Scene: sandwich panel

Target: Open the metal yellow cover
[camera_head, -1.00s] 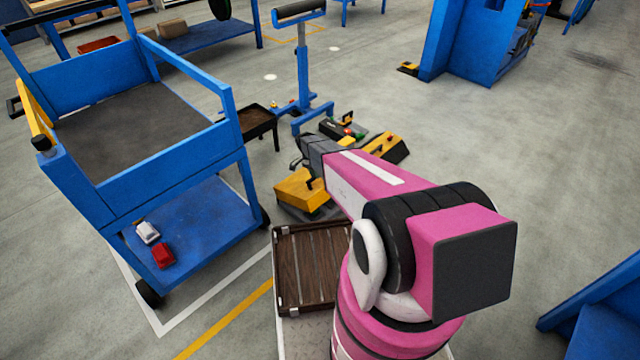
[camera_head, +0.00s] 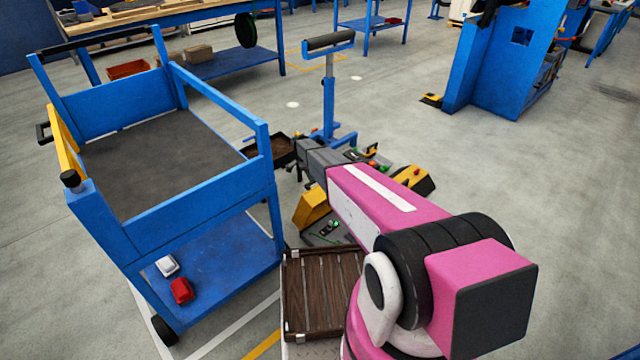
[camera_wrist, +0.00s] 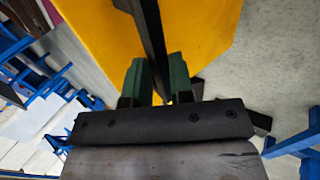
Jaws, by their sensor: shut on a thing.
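The metal yellow cover (camera_head: 311,208) stands tilted up in the head view, on the left of its panel. The dark panel base (camera_head: 326,234) below shows small green parts. In the wrist view, the cover (camera_wrist: 105,45) fills the upper middle. A black handle bar (camera_wrist: 151,35) runs across it. My gripper (camera_wrist: 157,82) has its two green fingers on either side of this handle, shut on it. In the head view my arm hides most of the gripper and the handle.
A blue cart (camera_head: 158,215) stands to the left. A wooden-slatted tray (camera_head: 322,300) lies in front of the panel. Other yellow-and-black boxes (camera_head: 413,180) and a blue roller stand (camera_head: 328,100) are behind. Open floor lies to the right.

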